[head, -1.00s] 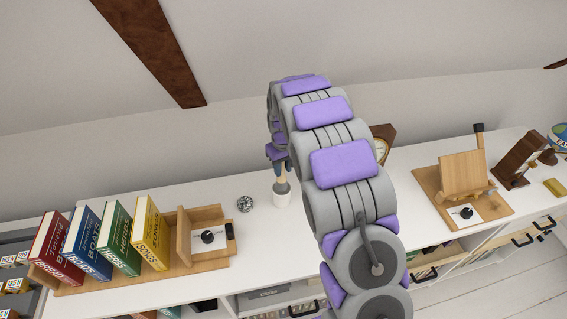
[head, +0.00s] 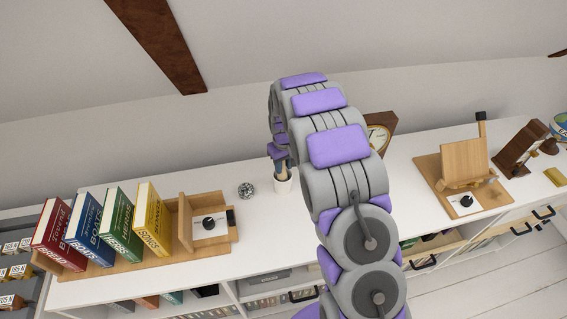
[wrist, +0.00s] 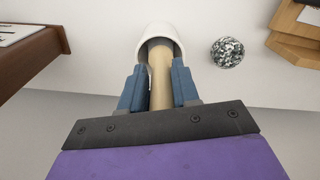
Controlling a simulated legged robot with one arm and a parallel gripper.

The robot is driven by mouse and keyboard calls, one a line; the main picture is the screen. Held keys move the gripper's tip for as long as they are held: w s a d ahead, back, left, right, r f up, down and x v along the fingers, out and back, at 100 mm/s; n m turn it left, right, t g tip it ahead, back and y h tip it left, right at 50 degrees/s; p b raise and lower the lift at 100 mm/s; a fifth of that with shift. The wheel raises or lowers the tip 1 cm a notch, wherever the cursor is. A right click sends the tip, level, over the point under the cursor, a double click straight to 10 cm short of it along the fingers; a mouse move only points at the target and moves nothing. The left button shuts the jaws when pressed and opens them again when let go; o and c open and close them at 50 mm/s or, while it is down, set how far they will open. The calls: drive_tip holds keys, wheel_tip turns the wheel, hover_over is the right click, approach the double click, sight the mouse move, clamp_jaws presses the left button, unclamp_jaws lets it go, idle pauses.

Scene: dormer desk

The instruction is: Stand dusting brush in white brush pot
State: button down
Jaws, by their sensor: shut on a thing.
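The white brush pot (head: 284,186) stands on the white desk top (head: 340,200), and its rim and wall (wrist: 147,42) show at the top of the wrist view. My gripper (head: 279,155) is above the pot, with its blue fingers (wrist: 158,90) shut on the pale wooden handle of the dusting brush (wrist: 160,65). The brush (head: 281,170) points down into the pot mouth. Its bristle end is hidden inside the pot. I cannot tell whether it touches the bottom.
A patterned silver ball (head: 246,190) lies left of the pot. A wooden book rack (head: 150,268) with several coloured books stands further left.

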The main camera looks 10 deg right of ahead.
drive_tip(key=c, duration=0.8)
unclamp_jaws()
drive_tip(key=shift+o, duration=0.2)
drive_tip(key=shift+r, duration=0.1)
wheel_tip(320, 180, up, 17)
drive_tip(key=p, duration=0.2)
drive_tip(key=shift+s, duration=0.2)
drive_tip(key=shift+d, duration=0.1)
drive_tip(key=s+r+m+g, duration=0.1)
drive_tip(key=s+r, duration=0.3)
drive_tip(key=s, duration=0.7)
drive_tip(key=s+r+m, duration=0.1)
drive_tip(key=s+r, duration=0.3)
drive_tip(key=s, duration=0.6)
drive_tip(key=s+f+m+g, duration=0.1)
drive_tip(key=s, duration=2.1)
drive_tip(key=shift+s+a+f+m, duration=0.2)
drive_tip(key=shift+s+f+m, duration=0.1)
drive_tip(key=shift+s+f, duration=0.1)
